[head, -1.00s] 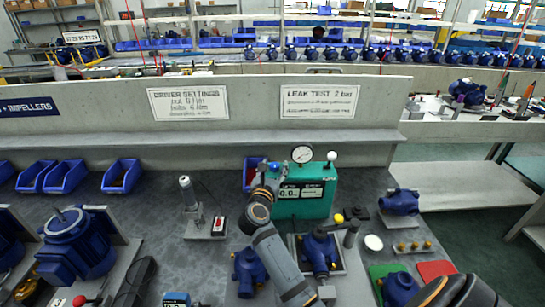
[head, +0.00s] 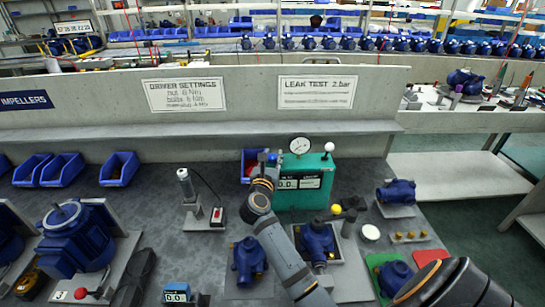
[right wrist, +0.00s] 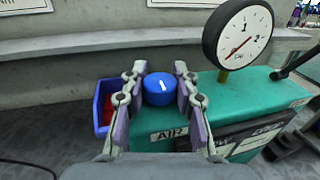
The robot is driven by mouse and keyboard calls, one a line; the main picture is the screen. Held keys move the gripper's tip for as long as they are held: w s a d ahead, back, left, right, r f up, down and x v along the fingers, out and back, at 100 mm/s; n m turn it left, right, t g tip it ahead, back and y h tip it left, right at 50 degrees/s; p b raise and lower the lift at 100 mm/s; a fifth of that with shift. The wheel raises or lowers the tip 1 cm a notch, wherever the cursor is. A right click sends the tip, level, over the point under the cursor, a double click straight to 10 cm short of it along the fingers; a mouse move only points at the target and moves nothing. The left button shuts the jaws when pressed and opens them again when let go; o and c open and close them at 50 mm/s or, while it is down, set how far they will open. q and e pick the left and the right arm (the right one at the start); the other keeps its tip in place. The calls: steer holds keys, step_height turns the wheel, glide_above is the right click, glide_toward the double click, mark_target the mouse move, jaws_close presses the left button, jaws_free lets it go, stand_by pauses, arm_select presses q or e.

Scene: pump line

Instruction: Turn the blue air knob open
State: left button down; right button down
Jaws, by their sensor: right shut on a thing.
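My left gripper is not in view.
A pressure gauge (right wrist: 238,38) with a red needle stands right of the knob. A blue bin (right wrist: 104,106) is close on the left. A white-ball lever (head: 328,148) rises at the box's right end. Blue pumps (head: 318,240) stand in front.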

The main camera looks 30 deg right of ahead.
steer(key=shift+r+n+t+y+p, duration=0.15)
steer(key=shift+n+t+y+p, duration=0.45)
steer(key=shift+y+p, duration=0.15)
steer(key=n+t+y+p, duration=0.2)
steer(key=n+y+p, duration=0.1)
steer(key=y+p, duration=0.1)
steer(key=shift+r+t, duration=0.1)
steer(key=shift+t, duration=0.2)
steer(key=shift+n+t+y+p, duration=0.45)
steer(key=shift+n+y, duration=0.35)
steer(key=shift+y, duration=0.35)
steer(key=shift+f+n+y, duration=0.3)
steer(key=shift+n+y, duration=0.4)
steer(key=shift+y, duration=0.2)
steer(key=shift+n+t+y, duration=0.35)
steer(key=shift+n+y, duration=0.35)
steer(key=shift+y, duration=0.5)
steer(key=shift+a+y, duration=0.1)
steer(key=shift+y, duration=0.2)
steer(key=c, duration=1)
jaws_free()
